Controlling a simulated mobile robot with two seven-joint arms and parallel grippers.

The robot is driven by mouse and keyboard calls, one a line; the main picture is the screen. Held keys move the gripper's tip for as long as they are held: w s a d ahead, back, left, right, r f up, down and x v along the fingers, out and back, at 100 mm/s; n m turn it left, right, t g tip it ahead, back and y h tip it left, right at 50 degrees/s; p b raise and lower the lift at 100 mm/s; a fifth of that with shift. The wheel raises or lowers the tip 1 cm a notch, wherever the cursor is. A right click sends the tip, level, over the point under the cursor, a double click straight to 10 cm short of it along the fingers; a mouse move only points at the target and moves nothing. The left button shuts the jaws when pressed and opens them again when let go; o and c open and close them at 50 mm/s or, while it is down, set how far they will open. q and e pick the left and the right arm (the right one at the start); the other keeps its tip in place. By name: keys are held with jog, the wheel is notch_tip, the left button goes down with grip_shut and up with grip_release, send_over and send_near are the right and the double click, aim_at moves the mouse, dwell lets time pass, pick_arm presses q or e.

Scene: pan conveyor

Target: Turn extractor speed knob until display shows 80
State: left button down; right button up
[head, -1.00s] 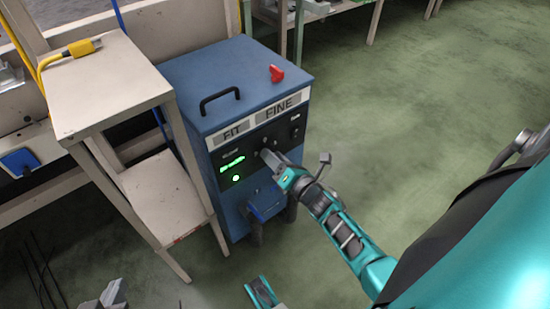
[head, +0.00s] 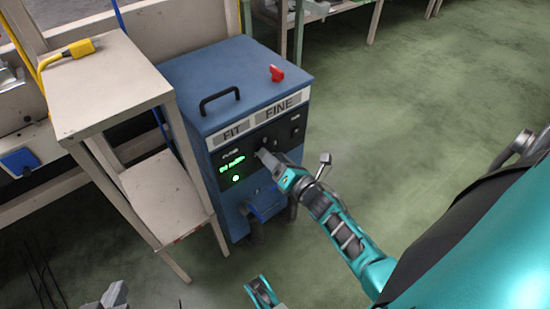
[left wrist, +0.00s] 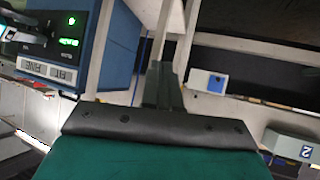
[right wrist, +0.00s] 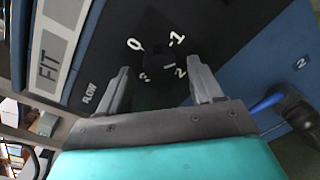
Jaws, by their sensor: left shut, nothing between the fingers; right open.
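The blue extractor (head: 232,85) stands with its dark control panel facing me. Its green display (head: 232,164) is lit, but I cannot read the digits; the lit display also shows in the left wrist view (left wrist: 69,42). My right gripper (head: 264,156) is at the panel. In the right wrist view the dark speed knob (right wrist: 163,68) sits within a ring of white numerals, near the word FLOW. The open fingers of the right gripper (right wrist: 160,78) lie on either side of it; contact is unclear. My left gripper (left wrist: 163,85) is shut and empty, away from the extractor.
A beige stepped stand (head: 105,85) with a yellow connector (head: 82,47) is close to the extractor's left. A red knob (head: 277,73) and a black handle (head: 219,99) are on its top. The green floor to the right is clear.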

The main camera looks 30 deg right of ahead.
pick_arm(q)
jog(key=shift+a+r+p, duration=0.4)
jog(key=shift+r+p, duration=0.3)
jog(key=shift+p, duration=0.55)
pick_arm(e)
jog(key=s, duration=1.2)
jog(key=shift+s+d+r, duration=0.3)
jog(key=shift+s+r, duration=0.05)
jog(key=shift+s, duration=0.05)
jog(key=w+a+r+m+g+h, duration=0.1)
jog(key=w+a+r+m+g, duration=0.3)
jog(key=m, duration=1)
jog(key=s+a+r+m+g+y, duration=0.25)
jog(key=s+a+m, duration=0.25)
jog(key=a+m, duration=0.6)
pick_arm(q)
jog(key=s+a+r+y+p, duration=0.1)
jog(key=a+r+p, duration=0.3)
jog(key=r+p, duration=0.9)
jog(key=s+p, duration=0.1)
jog(key=p, duration=0.5)
jog(key=shift+y+p, duration=0.3)
pick_arm(e)
jog(key=s+d+r, duration=0.2)
jog(key=s+r, duration=0.1)
jog(key=r, duration=1.1)
